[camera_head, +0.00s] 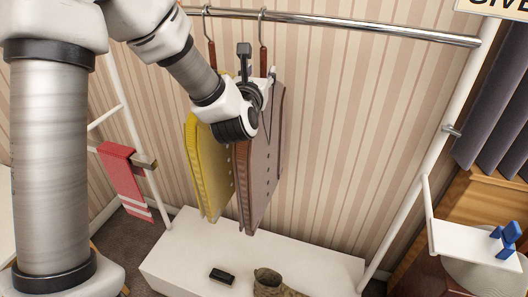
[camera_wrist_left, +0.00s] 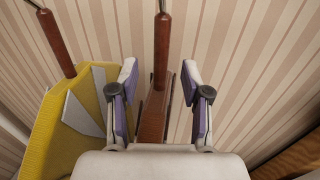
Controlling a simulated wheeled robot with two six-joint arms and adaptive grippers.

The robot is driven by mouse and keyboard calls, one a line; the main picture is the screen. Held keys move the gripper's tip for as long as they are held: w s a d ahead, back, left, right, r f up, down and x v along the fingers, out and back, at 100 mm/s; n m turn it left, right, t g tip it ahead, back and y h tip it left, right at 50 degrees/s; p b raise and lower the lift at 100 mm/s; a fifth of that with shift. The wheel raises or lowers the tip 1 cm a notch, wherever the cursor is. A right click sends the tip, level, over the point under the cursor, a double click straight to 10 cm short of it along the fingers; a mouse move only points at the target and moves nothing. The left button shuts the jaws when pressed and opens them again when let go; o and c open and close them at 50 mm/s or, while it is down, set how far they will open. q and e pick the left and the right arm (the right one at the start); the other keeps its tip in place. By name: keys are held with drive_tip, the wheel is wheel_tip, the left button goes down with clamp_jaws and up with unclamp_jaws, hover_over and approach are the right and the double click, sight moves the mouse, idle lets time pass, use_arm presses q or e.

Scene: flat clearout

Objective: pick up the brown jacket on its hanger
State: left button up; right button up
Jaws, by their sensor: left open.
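The brown jacket (camera_head: 262,170) hangs on its hanger (camera_head: 263,60) from the metal rail, to the right of a yellow jacket (camera_head: 206,165). My left gripper (camera_head: 262,82) is at the top of the brown jacket, in front of its hanger. In the left wrist view, its two fingers (camera_wrist_left: 160,85) are open, one on each side of the reddish-brown hanger (camera_wrist_left: 161,55), with gaps left and right. The jacket's lower part is hidden there by my gripper body. My right gripper is not in view.
The yellow jacket (camera_wrist_left: 45,130) hangs close on the left. The rail (camera_head: 340,25) runs above. A white shelf (camera_head: 180,255) below bears a dark wallet-like item (camera_head: 222,275) and a boot (camera_head: 275,284). A red scarf (camera_head: 124,175) hangs at left. The rail right of the jackets is empty.

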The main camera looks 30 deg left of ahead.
sight(262, 68)
use_arm(q)
drive_tip(key=x, duration=0.2)
drive_tip(key=p+x, duration=0.1)
drive_tip(key=x, duration=0.2)
drive_tip(key=shift+w+f, duration=0.1)
drive_tip(key=shift+f, duration=0.15)
drive_tip(key=shift+d+r, duration=0.1)
drive_tip(key=shift+s+r, duration=0.1)
drive_tip(key=shift+s, duration=0.2)
drive_tip(key=c, duration=0.4)
clamp_jaws()
